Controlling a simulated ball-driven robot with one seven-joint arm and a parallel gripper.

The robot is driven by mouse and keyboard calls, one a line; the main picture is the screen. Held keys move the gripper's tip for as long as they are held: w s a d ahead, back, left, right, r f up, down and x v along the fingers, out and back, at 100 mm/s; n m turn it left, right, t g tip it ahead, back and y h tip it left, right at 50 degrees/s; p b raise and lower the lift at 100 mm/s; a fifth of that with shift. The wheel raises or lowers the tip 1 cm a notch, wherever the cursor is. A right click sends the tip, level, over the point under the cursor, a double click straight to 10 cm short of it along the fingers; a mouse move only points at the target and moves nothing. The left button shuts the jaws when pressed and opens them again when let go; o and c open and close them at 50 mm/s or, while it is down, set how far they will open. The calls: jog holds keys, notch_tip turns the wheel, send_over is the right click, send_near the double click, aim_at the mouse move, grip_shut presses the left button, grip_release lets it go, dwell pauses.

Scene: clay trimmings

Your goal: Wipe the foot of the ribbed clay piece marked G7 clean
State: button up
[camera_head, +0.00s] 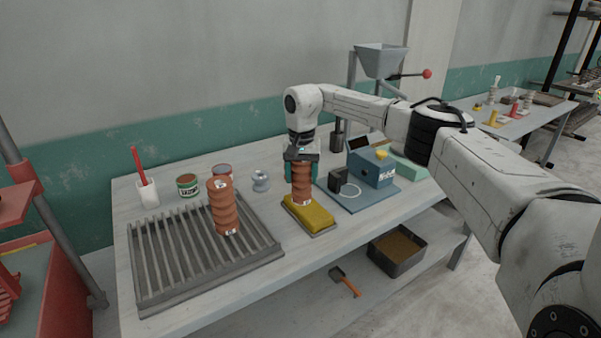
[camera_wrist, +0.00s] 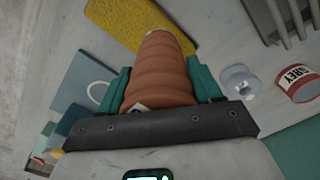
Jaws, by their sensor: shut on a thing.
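My gripper (camera_head: 301,177) is shut on a ribbed reddish-brown clay piece (camera_head: 302,190), held about upright between its teal fingers. The same piece fills the middle of the wrist view (camera_wrist: 158,75); a pale tag shows at its near end, too cut off to read. The yellow sponge (camera_head: 311,215) lies in a shallow grey tray right under the piece; it also shows in the wrist view (camera_wrist: 125,18). The foot is at the sponge, but I cannot tell whether it touches. A second ribbed clay piece (camera_head: 224,207) stands on the slatted rack; its labels are too small to read.
The grey slatted rack (camera_head: 160,262) takes up the table's left part. Behind it are a white cup (camera_head: 148,193) with a red-handled tool, a green-labelled can (camera_head: 187,186) and a grey spool-like thing (camera_head: 261,181). A blue box device (camera_head: 371,168) stands on a blue mat at right.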

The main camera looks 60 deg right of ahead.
jog(key=shift+s+a+p, duration=0.6)
jog(key=shift+s, duration=0.4)
jog(key=shift+s+a+p, duration=0.55)
jog(key=shift+s+a, duration=0.1)
jog(key=shift+s, duration=0.35)
jog(key=shift+s+a+p, duration=0.6)
jog(key=shift+s, duration=0.4)
jog(key=shift+w+d+b, duration=0.65)
jog(key=shift+w+d, duration=0.05)
jog(key=shift+w, duration=0.45)
jog(key=shift+w+d+b, duration=0.6)
jog(key=shift+w+d, duration=0.1)
jog(key=shift+w, duration=0.4)
jog(key=shift+w+d+b, duration=0.65)
jog(key=shift+w+d, duration=0.05)
jog(key=shift+w, duration=0.45)
jog(key=shift+r, duration=0.15)
notch_tip(320, 180, up, 7)
jog(key=p, duration=0.5)
jog(key=shift+s+f, duration=0.1)
jog(key=shift+f, duration=0.1)
